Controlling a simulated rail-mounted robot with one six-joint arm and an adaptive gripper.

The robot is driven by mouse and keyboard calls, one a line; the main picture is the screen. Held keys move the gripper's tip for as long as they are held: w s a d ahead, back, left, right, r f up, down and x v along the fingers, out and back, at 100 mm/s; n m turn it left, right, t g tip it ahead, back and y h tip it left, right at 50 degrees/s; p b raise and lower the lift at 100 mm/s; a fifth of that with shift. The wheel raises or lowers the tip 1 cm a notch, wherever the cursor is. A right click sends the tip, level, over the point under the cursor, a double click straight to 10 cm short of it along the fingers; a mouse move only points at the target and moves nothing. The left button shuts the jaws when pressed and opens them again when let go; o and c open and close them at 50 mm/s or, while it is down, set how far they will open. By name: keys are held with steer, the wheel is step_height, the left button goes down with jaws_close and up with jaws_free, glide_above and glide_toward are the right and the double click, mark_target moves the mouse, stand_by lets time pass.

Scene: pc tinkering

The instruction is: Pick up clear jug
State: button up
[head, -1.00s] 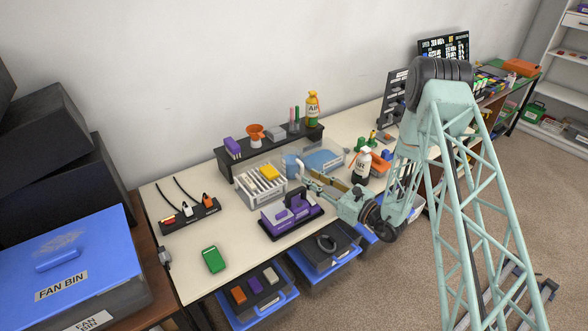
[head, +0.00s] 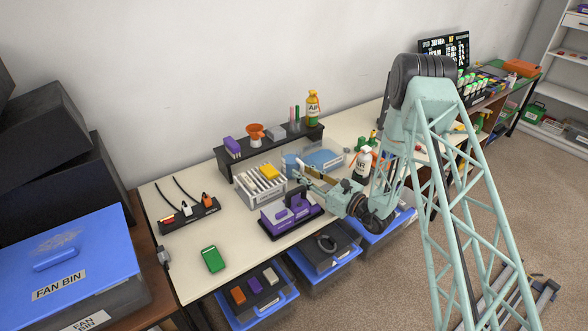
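A small bluish, see-through vessel (head: 290,163), which looks like the clear jug, stands on the white table behind my arm's end, beside the white rack. My gripper (head: 302,179) is just in front of it and to its lower right, over the table. The gripper's fingers point left toward the vessel and overlap the area near its base. I cannot tell whether they touch it. The fingers are too small to show whether they are open or shut, and nothing is seen lifted in them.
A white rack (head: 247,194) stands left of the gripper, and a purple device (head: 275,222) stands in front. A dark shelf (head: 238,161) runs behind. The table's front left holds a green device (head: 212,259).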

steer(key=shift+w+a, duration=0.2)
stand_by(0.5)
jaws_close()
